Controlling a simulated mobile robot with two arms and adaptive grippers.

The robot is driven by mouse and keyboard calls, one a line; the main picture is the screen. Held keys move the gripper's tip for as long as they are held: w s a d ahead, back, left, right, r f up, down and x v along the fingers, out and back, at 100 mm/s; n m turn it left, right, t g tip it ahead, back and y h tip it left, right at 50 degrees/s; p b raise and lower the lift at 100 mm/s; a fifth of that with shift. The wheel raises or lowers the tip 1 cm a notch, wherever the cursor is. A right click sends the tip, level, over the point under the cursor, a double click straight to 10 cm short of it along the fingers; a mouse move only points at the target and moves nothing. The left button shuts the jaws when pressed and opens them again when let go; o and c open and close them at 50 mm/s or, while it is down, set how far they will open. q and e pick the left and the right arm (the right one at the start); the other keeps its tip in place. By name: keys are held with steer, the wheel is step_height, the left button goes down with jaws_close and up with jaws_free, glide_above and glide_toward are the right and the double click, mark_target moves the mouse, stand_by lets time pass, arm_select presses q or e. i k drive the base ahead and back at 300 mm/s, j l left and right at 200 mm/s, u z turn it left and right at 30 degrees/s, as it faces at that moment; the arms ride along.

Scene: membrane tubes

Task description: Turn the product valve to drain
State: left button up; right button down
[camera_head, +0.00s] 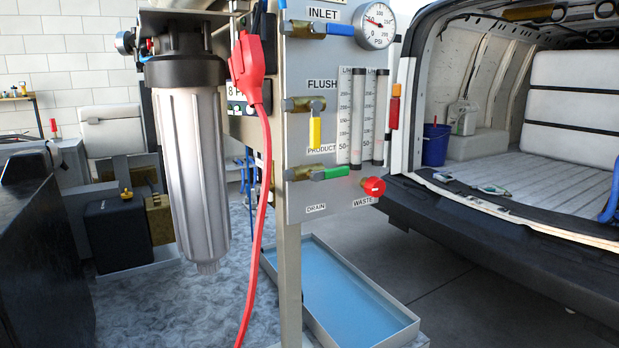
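The product valve (318,173) is a brass valve with a green lever on the grey upright panel (330,200). It sits just below the "PRODUCT" label (322,149). Its lever lies about level and points right. The "DRAIN" label (316,208) is below the valve, and the "WASTE" label (363,202) is to the lower right, by a red round knob (373,186). Neither my left nor my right gripper is in view.
Above are a yellow-lever flush valve (315,132) pointing down and a blue-lever inlet valve (340,29). Two flow tubes (357,120) stand right of them. A filter housing (194,165) and red cable (262,200) are left. An open van (480,205) is right.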

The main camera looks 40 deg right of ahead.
mark_target(315, 176)
steer(key=l+z, duration=0.15)
steer(key=z, duration=1.1)
